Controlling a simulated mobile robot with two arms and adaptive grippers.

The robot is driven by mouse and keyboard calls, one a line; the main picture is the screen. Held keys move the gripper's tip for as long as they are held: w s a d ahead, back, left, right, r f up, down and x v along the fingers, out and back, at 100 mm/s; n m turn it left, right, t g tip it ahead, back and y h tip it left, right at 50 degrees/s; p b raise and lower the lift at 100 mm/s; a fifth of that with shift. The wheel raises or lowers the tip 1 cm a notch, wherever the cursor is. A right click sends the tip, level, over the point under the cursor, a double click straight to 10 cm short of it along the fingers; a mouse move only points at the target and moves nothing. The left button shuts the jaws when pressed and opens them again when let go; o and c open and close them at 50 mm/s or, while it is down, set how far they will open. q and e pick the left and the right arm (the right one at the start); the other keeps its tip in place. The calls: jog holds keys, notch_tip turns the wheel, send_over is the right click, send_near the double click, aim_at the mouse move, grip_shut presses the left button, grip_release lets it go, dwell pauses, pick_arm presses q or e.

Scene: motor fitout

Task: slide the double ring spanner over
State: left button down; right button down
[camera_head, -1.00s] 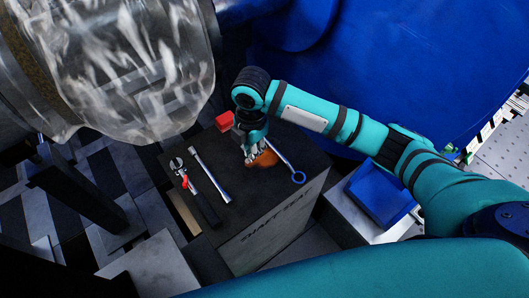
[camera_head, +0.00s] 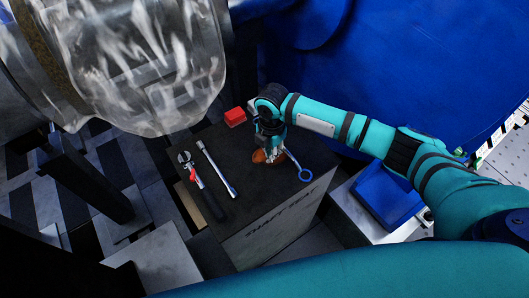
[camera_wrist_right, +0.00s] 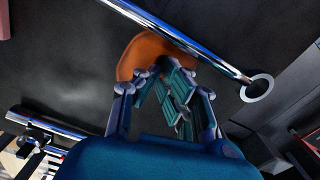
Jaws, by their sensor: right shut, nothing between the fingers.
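The double ring spanner (camera_head: 297,165) lies on the dark top of a block, its blue-looking ring end toward the right. In the right wrist view it is a shiny bar (camera_wrist_right: 195,40) with a ring at the right; its other end is out of that view. My right gripper (camera_head: 272,157) points down just left of the spanner, over an orange patch (camera_head: 259,156). In the wrist view my right gripper (camera_wrist_right: 165,80) is shut and empty, its fingertips over the orange patch (camera_wrist_right: 150,50), short of the bar. My left gripper is out of view.
An adjustable wrench with red on it (camera_head: 193,176) and a chrome bar tool (camera_head: 217,170) lie left on the block (camera_head: 240,205). A red box (camera_head: 235,117) stands at its back edge. A blue bin (camera_head: 387,197) stands to the right. A large clear-wrapped cylinder (camera_head: 120,60) hangs upper left.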

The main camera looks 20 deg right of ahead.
aim_at(292, 136)
jog(key=shift+w+d, duration=0.3)
jog(key=shift+d, duration=0.1)
jog(key=w+d, duration=0.1)
jog(key=d, duration=0.1)
jog(key=w+d, duration=0.2)
jog(key=d, duration=0.1)
jog(key=w+d, duration=0.2)
jog(key=d, duration=0.1)
jog(key=shift+w, duration=0.1)
jog(key=shift+r, duration=0.1)
